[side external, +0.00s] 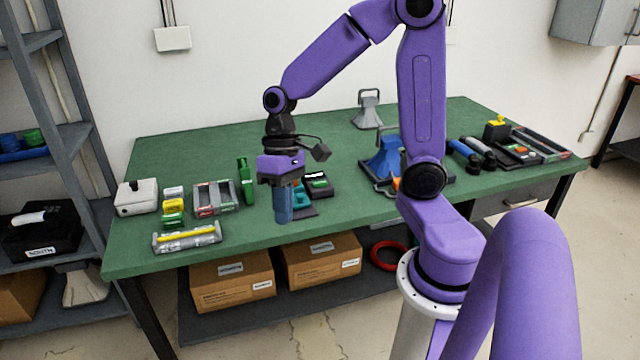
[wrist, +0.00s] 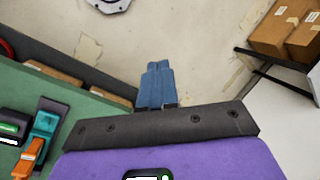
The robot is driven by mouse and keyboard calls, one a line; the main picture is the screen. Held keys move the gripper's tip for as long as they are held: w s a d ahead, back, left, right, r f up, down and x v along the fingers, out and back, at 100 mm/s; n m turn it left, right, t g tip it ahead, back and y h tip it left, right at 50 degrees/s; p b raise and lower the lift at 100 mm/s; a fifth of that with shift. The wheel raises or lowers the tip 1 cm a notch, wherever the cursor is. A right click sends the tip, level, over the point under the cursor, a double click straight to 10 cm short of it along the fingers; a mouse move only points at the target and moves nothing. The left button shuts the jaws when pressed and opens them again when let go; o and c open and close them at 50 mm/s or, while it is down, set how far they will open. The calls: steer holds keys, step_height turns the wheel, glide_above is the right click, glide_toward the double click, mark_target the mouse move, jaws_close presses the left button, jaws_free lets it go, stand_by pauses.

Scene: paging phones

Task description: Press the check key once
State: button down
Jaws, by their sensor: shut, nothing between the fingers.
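My gripper (side external: 284,218) hangs from the purple arm with its blue fingers pointing down, shut and empty, near the front edge of the green table. In the wrist view its blue fingers (wrist: 158,66) are together, with the floor behind them. Just right of the fingers in the side view is a dark device with a teal part (side external: 299,196), partly hidden by my gripper. Behind it is a black device with a lit green display (side external: 319,183). In the wrist view, the teal part (wrist: 45,124) and the green display (wrist: 8,128) are at the left. I cannot make out a check key.
A green block (side external: 246,181), a grey tray (side external: 214,197) and a yellow-topped clear case (side external: 187,237) are to the left. A blue stand (side external: 385,160) and a black panel with coloured parts (side external: 517,151) are to the right.

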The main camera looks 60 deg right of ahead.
steer(key=w+d+f+m+t+y, duration=0.2)
steer(key=w+d+m, duration=0.5)
steer(key=w+d, duration=0.15)
steer(key=m+t+h, duration=0.1)
steer(key=m+t, duration=0.7)
steer(key=m, duration=0.7)
glide_above(323, 183)
step_height(323, 183, down, 6)
steer(key=shift+d, duration=0.1)
steer(key=shift+f, duration=0.1)
steer(key=shift+f, duration=4.35)
steer(key=shift+f, duration=0.1)
steer(key=shift+f, duration=0.35)
